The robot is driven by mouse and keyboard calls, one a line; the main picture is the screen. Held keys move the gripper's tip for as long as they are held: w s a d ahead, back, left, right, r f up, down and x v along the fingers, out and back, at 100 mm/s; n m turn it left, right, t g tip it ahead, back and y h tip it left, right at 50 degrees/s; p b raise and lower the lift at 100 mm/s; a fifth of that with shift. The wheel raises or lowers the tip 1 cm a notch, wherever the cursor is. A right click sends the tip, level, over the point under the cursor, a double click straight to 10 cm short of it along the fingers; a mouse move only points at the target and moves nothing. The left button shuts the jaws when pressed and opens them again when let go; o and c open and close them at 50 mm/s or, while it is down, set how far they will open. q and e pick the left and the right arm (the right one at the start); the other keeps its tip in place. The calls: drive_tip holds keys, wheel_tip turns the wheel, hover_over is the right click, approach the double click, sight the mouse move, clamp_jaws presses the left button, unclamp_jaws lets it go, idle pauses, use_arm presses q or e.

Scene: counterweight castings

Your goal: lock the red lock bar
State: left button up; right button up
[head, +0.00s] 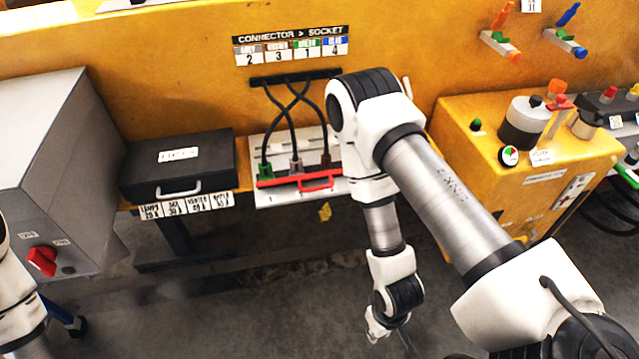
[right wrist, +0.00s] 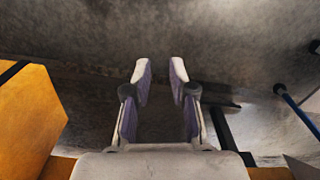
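The red lock bar (head: 284,181) lies across the front of a white socket panel (head: 268,198), below a row of plugged connectors. It has a red handle (head: 318,188) towards its right. Green (head: 265,171), grey (head: 296,166) and brown (head: 325,161) connectors on black cables show above the bar. My right arm hides the panel's right end. My right gripper (right wrist: 160,65) is open and empty over the floor; in the head view it hangs low, below and right of the bar, apart from it. My left gripper is out of view; only part of my left arm shows at the left edge.
A black case (head: 178,165) with a handle stands left of the panel. A grey cabinet (head: 60,150) with a red knob (head: 42,261) is further left. A yellow unit (head: 520,150) with a filler pot stands right. The floor before the panel is open.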

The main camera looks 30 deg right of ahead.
drive_tip(key=shift+n, duration=0.7)
clamp_jaws()
drive_tip(key=w+a+r+n+t+y+b, duration=0.15)
drive_tip(key=w+n+y, duration=0.3)
drive_tip(key=n, duration=0.55)
drive_tip(key=w+a+r+n+t+y, duration=0.3)
drive_tip(key=w+n, duration=0.3)
drive_tip(key=n, duration=0.4)
drive_tip(key=w+d+r+n+t+y+b, duration=0.1)
drive_tip(key=w+d+r+t, duration=0.6)
drive_tip(key=d+r+t, duration=0.2)
wheel_tip(320, 180, up, 2)
drive_tip(key=shift+w+d+r+n+b, duration=0.15)
drive_tip(key=shift+d+n+b, duration=0.25)
drive_tip(key=shift+d, duration=0.6)
